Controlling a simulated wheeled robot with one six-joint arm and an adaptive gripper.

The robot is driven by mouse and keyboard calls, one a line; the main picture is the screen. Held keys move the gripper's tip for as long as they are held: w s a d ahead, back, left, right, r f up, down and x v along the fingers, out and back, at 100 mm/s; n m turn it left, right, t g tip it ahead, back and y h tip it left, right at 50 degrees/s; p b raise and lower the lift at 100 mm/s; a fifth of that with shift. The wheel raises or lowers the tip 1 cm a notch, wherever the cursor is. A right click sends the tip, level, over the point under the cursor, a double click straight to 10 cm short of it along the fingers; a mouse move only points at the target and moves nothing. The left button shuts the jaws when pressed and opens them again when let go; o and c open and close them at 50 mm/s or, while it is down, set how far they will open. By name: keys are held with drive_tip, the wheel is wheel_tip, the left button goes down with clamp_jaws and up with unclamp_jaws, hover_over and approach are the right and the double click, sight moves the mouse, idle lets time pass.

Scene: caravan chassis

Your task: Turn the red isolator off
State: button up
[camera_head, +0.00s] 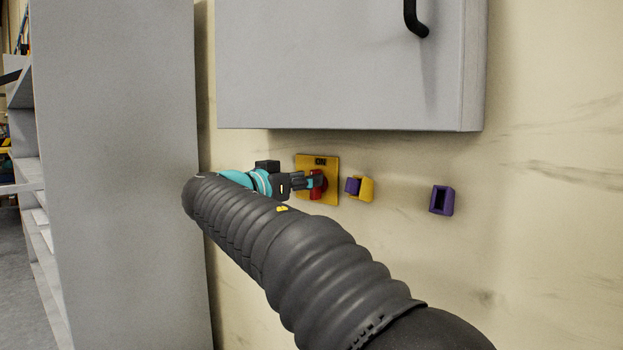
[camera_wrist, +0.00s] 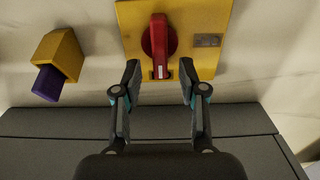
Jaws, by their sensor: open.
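The red isolator handle (camera_head: 317,186) sits on a yellow square plate (camera_head: 331,165) on the wall, with a dark ON label at the plate's top. In the wrist view the red handle (camera_wrist: 159,38) stands upright in the picture, a small white mark at its lower end. A grey label (camera_wrist: 208,41), too small to read, is right of it. My gripper (camera_wrist: 158,72) is open, its fingertips on either side of the handle's lower end with gaps showing. In the head view my gripper (camera_head: 308,182) reaches in from the left and partly hides the handle.
A grey cabinet (camera_head: 340,65) hangs just above the plate. A yellow holder with a purple piece (camera_head: 360,187) and a separate purple block (camera_head: 442,200) are on the wall to the right. A tall grey panel (camera_head: 120,180) stands left. The wall further right is clear.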

drive_tip(key=shift+x, duration=1.05)
clamp_jaws()
